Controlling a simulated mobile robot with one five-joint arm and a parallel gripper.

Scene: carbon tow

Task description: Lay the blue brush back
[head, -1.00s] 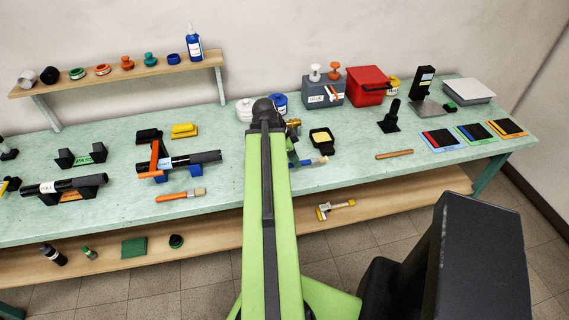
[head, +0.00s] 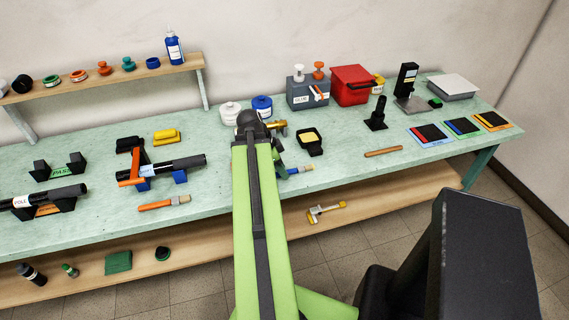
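The blue brush (head: 297,171) shows in the head view just right of my arm's far end, near the bench's front edge. Its pale bristles point right; the left part of its handle is hidden behind my arm. My gripper (head: 277,160) is mostly hidden behind my green arm, with only a dark part showing beside the brush handle. I cannot see the fingertips, nor whether they grip the handle. I cannot tell whether the brush touches the green bench top (head: 345,178).
A black tray with a yellow pad (head: 309,142) stands just behind the brush. A brass fitting (head: 278,126) is close to my arm's end. A wooden stick (head: 383,152) lies to the right, an orange brush (head: 165,202) to the left. Bare bench lies between tray and stick.

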